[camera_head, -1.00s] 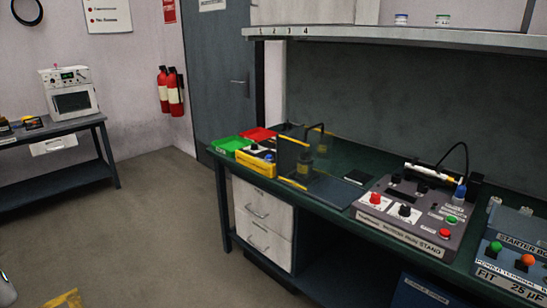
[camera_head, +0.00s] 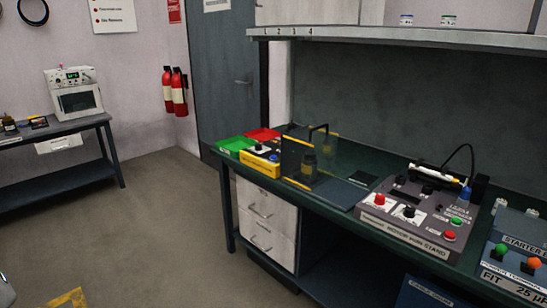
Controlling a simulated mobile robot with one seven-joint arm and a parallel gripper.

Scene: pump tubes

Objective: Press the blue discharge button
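A small blue button (camera_head: 274,158) shows on top of a yellow box (camera_head: 259,168), beside a black knob. The box sits at the left end of the long green-topped bench, and its labels are too small to read. The button looks uncovered from this side; I cannot tell whether it is pressed. My gripper is not in view, so its distance from the button cannot be seen.
Red and green bins (camera_head: 234,144) stand behind and left of the box. A dark upright panel with a yellow edge (camera_head: 297,160) stands close on its right. A test stand (camera_head: 418,215) is farther right. The floor (camera_head: 150,220) before the bench is open.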

